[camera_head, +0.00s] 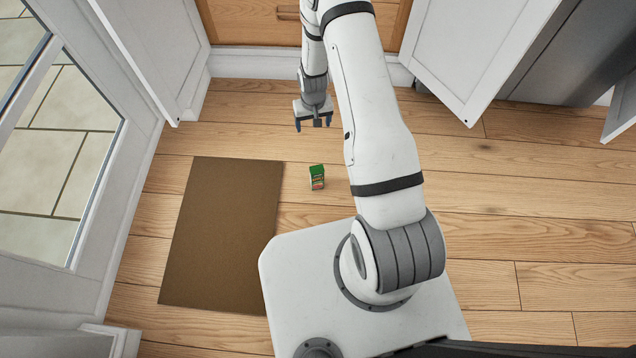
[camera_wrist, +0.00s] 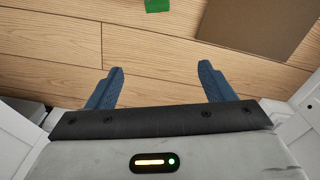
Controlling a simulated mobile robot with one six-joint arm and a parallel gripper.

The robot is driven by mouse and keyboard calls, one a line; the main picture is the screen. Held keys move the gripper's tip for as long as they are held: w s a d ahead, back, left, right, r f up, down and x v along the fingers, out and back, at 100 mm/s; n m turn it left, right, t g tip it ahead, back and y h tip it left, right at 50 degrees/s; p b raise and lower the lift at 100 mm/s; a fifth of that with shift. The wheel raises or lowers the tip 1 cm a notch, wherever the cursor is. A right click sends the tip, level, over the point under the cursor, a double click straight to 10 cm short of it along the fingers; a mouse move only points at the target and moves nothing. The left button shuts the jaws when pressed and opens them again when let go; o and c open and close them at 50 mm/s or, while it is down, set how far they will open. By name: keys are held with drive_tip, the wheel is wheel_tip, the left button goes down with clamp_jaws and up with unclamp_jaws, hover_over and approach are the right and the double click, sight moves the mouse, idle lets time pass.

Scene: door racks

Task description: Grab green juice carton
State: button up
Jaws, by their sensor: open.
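The green juice carton (camera_head: 317,177) is small, with a green top and a reddish lower part. It stands on the wooden floor in the head view, just right of the brown mat. In the wrist view only a green part of the carton (camera_wrist: 157,5) shows at the top edge. My gripper (camera_head: 314,126) hangs beyond the carton, toward the cabinets, apart from it. Its two blue fingers are spread with nothing between them; they also show in the wrist view (camera_wrist: 162,82).
A brown mat (camera_head: 222,232) lies flat left of the carton. White door panels (camera_head: 160,50) and (camera_head: 475,55) stand open on both sides of the wooden cabinet front (camera_head: 250,22). A glass door (camera_head: 60,150) is at the left. The floor around the carton is clear.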

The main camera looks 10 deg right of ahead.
sight(317, 169)
drive_tip(key=s+f+b, duration=0.1)
drive_tip(key=f, duration=0.6)
drive_tip(key=s+f+b, duration=0.1)
drive_tip(key=f+b, duration=0.1)
drive_tip(key=f, duration=0.5)
drive_tip(key=s+f+b, duration=0.1)
drive_tip(key=f, duration=0.7)
drive_tip(key=shift+s, duration=0.35)
wheel_tip(317, 169, down, 5)
drive_tip(key=b, duration=0.3)
drive_tip(key=shift+s, duration=0.15)
drive_tip(key=c, duration=1.2)
drive_tip(key=shift+r, duration=0.1)
drive_tip(key=shift+c, duration=0.2)
